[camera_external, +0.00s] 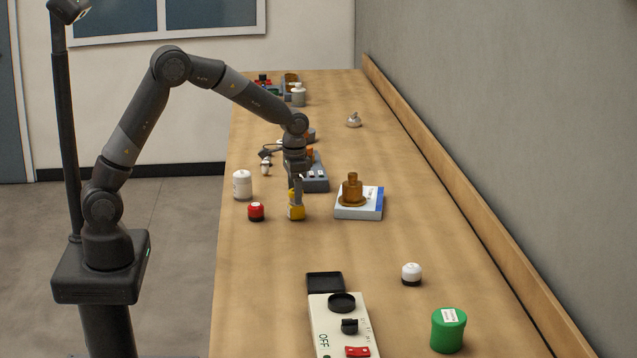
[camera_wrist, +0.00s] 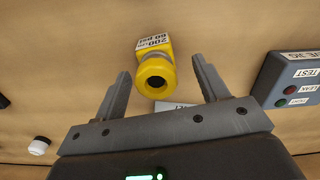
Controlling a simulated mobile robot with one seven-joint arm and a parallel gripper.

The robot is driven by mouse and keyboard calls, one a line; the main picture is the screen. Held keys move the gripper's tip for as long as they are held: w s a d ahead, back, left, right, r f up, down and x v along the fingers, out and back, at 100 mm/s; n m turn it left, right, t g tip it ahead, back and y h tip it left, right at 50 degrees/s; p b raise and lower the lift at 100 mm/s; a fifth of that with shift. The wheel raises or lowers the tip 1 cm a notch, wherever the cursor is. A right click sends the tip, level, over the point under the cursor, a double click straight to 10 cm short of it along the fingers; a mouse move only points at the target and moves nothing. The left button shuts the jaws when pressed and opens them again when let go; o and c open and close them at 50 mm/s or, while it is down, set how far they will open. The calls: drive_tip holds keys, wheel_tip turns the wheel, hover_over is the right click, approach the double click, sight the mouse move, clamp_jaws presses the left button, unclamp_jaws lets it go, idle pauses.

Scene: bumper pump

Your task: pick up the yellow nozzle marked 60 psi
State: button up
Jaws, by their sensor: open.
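The yellow nozzle (camera_external: 296,211) stands on the wooden bench, directly below my gripper (camera_external: 296,196). In the wrist view the nozzle (camera_wrist: 155,80) shows a round dark opening in a thick yellow ring. A white label on its body reads "60 psi" under another line that is hard to read. My gripper (camera_wrist: 162,76) is open, with one finger on each side of the nozzle and visible gaps between. In the outside view the fingers overlap the nozzle's top, so I cannot tell their exact height against it.
A red-and-black knob (camera_external: 256,212) and a white jar (camera_external: 242,185) stand left of the nozzle. A white-blue box (camera_external: 358,210) bearing an amber bottle (camera_external: 353,188) is to the right. A grey button box (camera_external: 316,182) sits close behind.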

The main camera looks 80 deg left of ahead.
drive_tip(key=f, duration=0.5)
drive_tip(key=shift+w+d, duration=0.15)
drive_tip(key=shift+d, duration=0.05)
drive_tip(key=shift+c, duration=0.2)
drive_tip(key=c, duration=1.2)
drive_tip(key=shift+r, duration=0.1)
